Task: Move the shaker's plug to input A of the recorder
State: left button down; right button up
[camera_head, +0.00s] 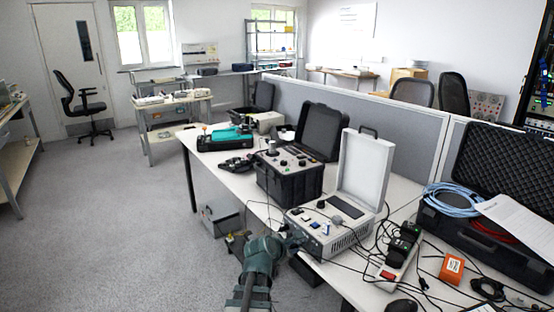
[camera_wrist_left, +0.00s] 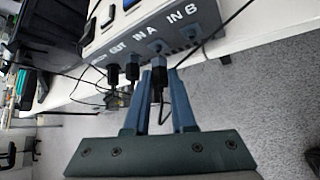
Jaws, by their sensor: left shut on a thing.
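The recorder (camera_head: 340,240) is a white box with an open lid near the table's front edge. Its panel in the left wrist view (camera_wrist_left: 110,32) reads OUT, IN A and IN B. My left gripper (camera_head: 291,240) is at its front side. In the left wrist view my left gripper (camera_wrist_left: 160,82) is shut on a black plug (camera_wrist_left: 158,76), which lines up with the grey socket under IN A; full seating cannot be told. My right gripper is not in view.
A black case with knobs (camera_head: 290,182) stands behind the recorder. A power strip (camera_head: 390,268), black adapters and loose cables lie to its right. An orange box (camera_head: 452,269) and an open black case (camera_head: 500,240) are farther right. Cables hang near my left gripper.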

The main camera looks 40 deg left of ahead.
pick_arm(q)
jog(key=shift+w+d, duration=0.15)
jog(key=shift+w, duration=0.35)
jog(key=shift+w+d, duration=0.15)
jog(key=shift+w, duration=0.35)
dwell(2.9)
jog(key=shift+s+d+f+m+t+y+b, duration=0.1)
jog(key=shift+m+t+y+b, duration=0.35)
jog(key=shift+y+b, duration=0.4)
jog(key=shift+d+f+m+t+y+b, duration=0.1)
jog(key=shift+m+t+y+b, duration=0.15)
jog(key=shift+m+y+b, duration=0.55)
dwell(0.7)
jog(key=shift+n+h, duration=0.25)
jog(key=c, duration=0.7)
grip_release()
jog(key=shift+o, duration=0.2)
jog(key=shift+c, duration=0.4)
jog(key=shift+a+r+n+g+h+p, duration=0.15)
jog(key=shift+n+g+h+p, duration=0.15)
jog(key=shift+n+h+p, duration=0.25)
